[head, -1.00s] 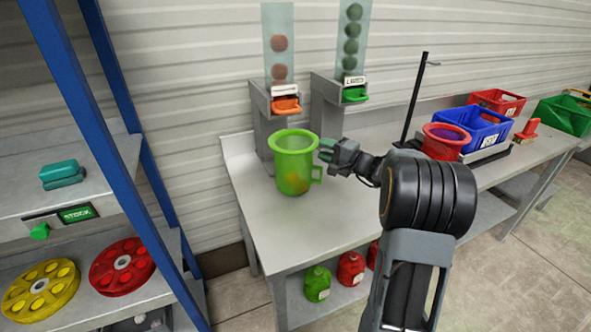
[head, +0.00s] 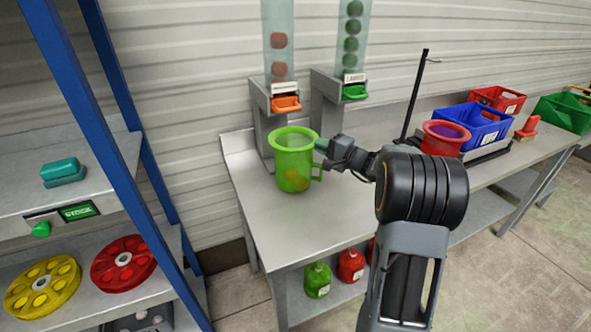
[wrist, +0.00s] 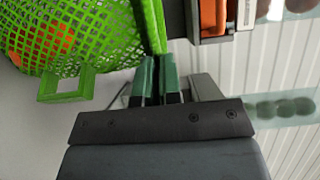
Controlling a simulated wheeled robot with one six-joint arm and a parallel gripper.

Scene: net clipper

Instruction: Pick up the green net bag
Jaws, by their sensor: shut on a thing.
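The green net bag (head: 291,168) has a wide rim and a side handle, and it is near the left end of the grey bench. Something orange shows through its mesh low down. In the wrist view the bag (wrist: 100,40) fills the upper left, with a square green loop below it. My gripper (head: 322,147) is at the right side of the bag's rim, above the handle. In the wrist view its green-padded fingers (wrist: 157,70) are closed on the edge of the rim. I cannot tell whether the bag's base touches the bench.
Two clear dispenser tubes with an orange tray (head: 286,104) and a green tray (head: 355,92) stand behind the bag. A red net bag (head: 441,142) and a blue crate (head: 483,128) are to the right. A blue-framed shelf (head: 105,90) is left. The front bench surface is clear.

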